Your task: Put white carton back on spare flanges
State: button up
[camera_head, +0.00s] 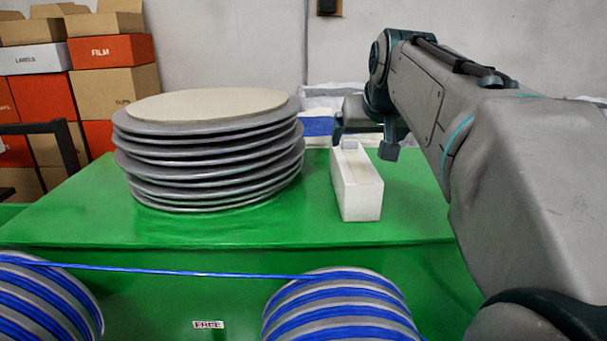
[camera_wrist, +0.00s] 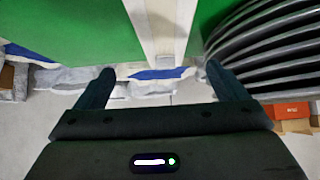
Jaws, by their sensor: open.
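The white carton (camera_head: 358,190) is a long narrow box lying on the green table top, to the right of the spare flanges. The spare flanges (camera_head: 205,158) are a stack of grey discs with a beige disc on top. My gripper (camera_head: 366,148) is open at the far end of the carton, its fingers spread to either side. In the wrist view the carton (camera_wrist: 160,25) runs from the top edge down between the fingertips (camera_wrist: 159,72). I cannot tell whether a finger touches it. The stack (camera_wrist: 275,50) shows at the right there.
The green table top (camera_head: 260,225) is clear in front of the stack and carton. Two spools with blue cable (camera_head: 340,308) stand at the front, a cable strand (camera_head: 180,271) stretched between them. Boxes (camera_head: 110,55) are piled at the back left.

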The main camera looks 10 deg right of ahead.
aim_at(354, 159)
jog(key=x, duration=0.6)
jog(key=shift+w+f, duration=0.1)
jog(key=shift+f, duration=0.15)
jog(key=shift+a+p+x, duration=0.2)
jog(key=shift+x, duration=1.15)
jog(key=shift+a+p+x, duration=0.2)
jog(key=shift+x, duration=1.1)
jog(key=shift+f, duration=0.1)
jog(key=c, duration=1.8)
jog(key=shift+c, duration=0.6)
jog(key=shift+r, duration=0.25)
jog(key=shift+r, duration=1.6)
jog(key=s+d+r, duration=0.7)
jog(key=s+d, duration=0.1)
jog(key=shift+d+r, duration=0.25)
